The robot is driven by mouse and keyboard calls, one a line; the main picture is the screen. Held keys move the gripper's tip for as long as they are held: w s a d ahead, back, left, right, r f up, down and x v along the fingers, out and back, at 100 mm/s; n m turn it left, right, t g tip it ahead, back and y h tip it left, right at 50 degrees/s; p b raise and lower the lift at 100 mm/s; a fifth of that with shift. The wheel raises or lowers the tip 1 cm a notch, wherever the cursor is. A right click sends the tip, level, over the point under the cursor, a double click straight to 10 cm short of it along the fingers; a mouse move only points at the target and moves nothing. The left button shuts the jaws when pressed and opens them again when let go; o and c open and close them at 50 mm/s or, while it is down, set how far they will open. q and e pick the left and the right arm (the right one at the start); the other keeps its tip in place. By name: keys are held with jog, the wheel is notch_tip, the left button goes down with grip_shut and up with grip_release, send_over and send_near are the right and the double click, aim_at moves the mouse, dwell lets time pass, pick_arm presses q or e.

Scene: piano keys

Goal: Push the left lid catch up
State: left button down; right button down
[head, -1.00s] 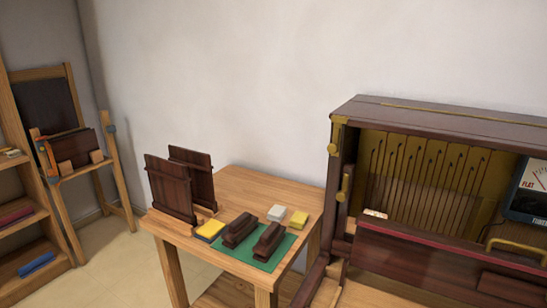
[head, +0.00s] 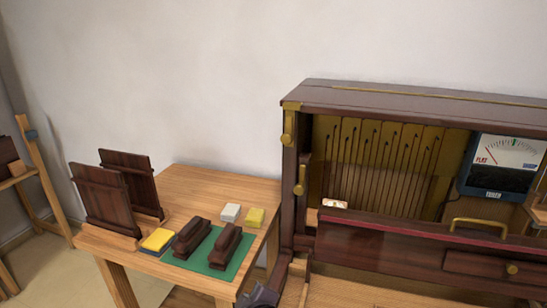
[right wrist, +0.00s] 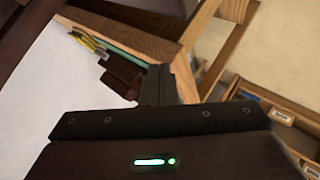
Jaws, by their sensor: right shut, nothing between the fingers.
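The piano (head: 400,100) stands at the right in the head view, its front open above a dark red board. Two brass fittings sit on its left post: an upper one (head: 288,128) below the top corner, and a lower upright one (head: 300,178). I cannot tell for certain which is the left lid catch. In the right wrist view my right gripper (right wrist: 158,76) is shut and empty. A dark grey piece at the bottom edge of the head view seems to be part of my right arm, below and apart from both fittings. My left gripper is not in view.
A wooden table (head: 185,185) stands left of the piano with a green mat (head: 205,266), two dark blocks, yellow and white blocks, and upright dark panels (head: 105,200). A tuner (head: 500,165) and a brass handle (head: 478,222) are at the right.

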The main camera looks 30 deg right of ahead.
jog(key=w+d+r+n+t+h, duration=0.3)
jog(key=w+d+r+h, duration=0.1)
jog(key=w, duration=0.2)
jog(key=d+r+n+h, duration=0.1)
jog(key=r+n+h, duration=0.2)
jog(key=r+h, duration=0.4)
jog(key=w+d+r+n+t+h, duration=0.1)
jog(key=r+n+h, duration=0.3)
jog(key=r+h, duration=0.4)
jog(key=shift+d+r, duration=0.75)
jog(key=shift+r, duration=0.1)
jog(key=p, duration=0.3)
send_near(288, 131)
jog(key=shift+w+d+r, duration=0.3)
jog(key=shift+w+d, duration=0.2)
jog(key=shift+w, duration=0.05)
jog(key=shift+w+d+r, duration=0.25)
jog(key=shift+w+d, duration=0.25)
jog(key=shift+w, duration=0.1)
